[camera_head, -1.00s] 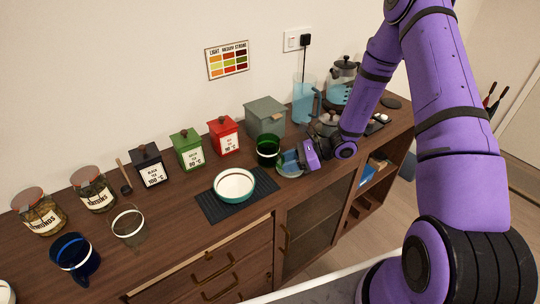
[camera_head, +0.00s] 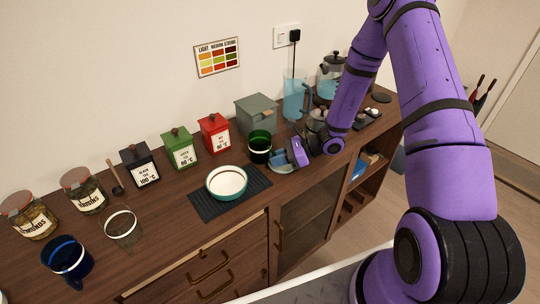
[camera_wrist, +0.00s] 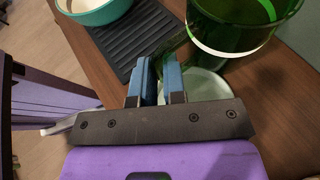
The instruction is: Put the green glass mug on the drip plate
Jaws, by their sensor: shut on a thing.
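The green glass mug (camera_head: 260,151) stands upright on or just above the wooden counter, in front of the grey-green box. In the wrist view the mug (camera_wrist: 235,38) is at the upper right. My gripper (camera_head: 281,157) reaches it from the right; its blue fingers (camera_wrist: 160,78) are closed around the mug's handle, which is mostly hidden between them.
A teal-and-white bowl (camera_head: 227,182) sits on a dark ribbed mat (camera_head: 205,207) left of the mug. The grey-green box (camera_head: 257,115), a blue pitcher (camera_head: 295,97) and red canister (camera_head: 214,134) stand behind. A clear glass (camera_head: 122,228) and blue mug (camera_head: 68,262) are far left.

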